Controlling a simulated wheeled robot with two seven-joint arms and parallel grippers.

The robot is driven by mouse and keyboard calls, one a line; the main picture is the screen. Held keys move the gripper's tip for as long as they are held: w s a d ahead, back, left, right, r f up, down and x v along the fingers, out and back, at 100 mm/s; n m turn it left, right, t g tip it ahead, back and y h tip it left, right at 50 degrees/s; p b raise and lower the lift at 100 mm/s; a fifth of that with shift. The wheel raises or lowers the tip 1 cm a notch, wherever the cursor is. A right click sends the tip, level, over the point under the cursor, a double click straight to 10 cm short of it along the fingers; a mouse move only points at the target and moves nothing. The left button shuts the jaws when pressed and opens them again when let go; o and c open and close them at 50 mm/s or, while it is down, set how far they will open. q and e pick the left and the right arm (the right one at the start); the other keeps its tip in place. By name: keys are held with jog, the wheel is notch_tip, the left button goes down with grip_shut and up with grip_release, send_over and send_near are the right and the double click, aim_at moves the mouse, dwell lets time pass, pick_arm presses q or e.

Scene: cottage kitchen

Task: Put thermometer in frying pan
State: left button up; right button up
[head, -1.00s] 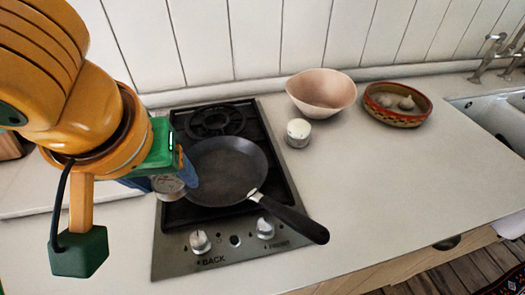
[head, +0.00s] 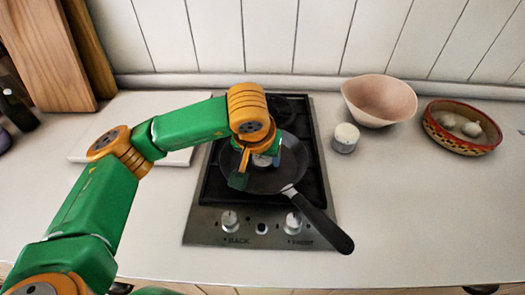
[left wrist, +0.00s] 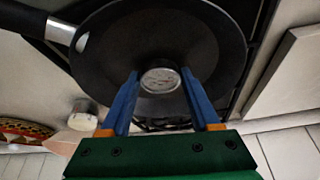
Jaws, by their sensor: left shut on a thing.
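The black frying pan (head: 290,178) sits on the hob with its handle toward the front right. In the left wrist view the pan (left wrist: 105,60) fills the upper middle. The thermometer (left wrist: 160,79), a small round pale dial, is between the blue fingers of my left gripper (left wrist: 161,76), which is shut on it. In the head view my left gripper (head: 265,161) is over the pan, and the thermometer is largely hidden there by the wrist. I cannot tell whether the thermometer touches the pan's bottom. My right gripper is not in view.
The hob (head: 212,220) has two knobs at its front. A small white-topped jar (head: 345,138), a pink bowl (head: 379,100) and a patterned bowl (head: 462,127) with garlic stand to the right. A white board (head: 120,140) lies left of the hob. The front right counter is clear.

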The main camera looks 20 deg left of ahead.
pick_arm(q)
jog(key=shift+f+b, duration=0.25)
jog(key=shift+b, duration=0.15)
jog(key=o, duration=1.4)
jog(key=shift+r, duration=0.1)
jog(key=shift+r+p, duration=0.4)
jog(key=shift+p, duration=0.15)
jog(key=v, duration=1.1)
jog(key=shift+s+r+b, duration=0.2)
jog(key=shift+r+b, duration=0.05)
jog(key=shift+b, duration=0.1)
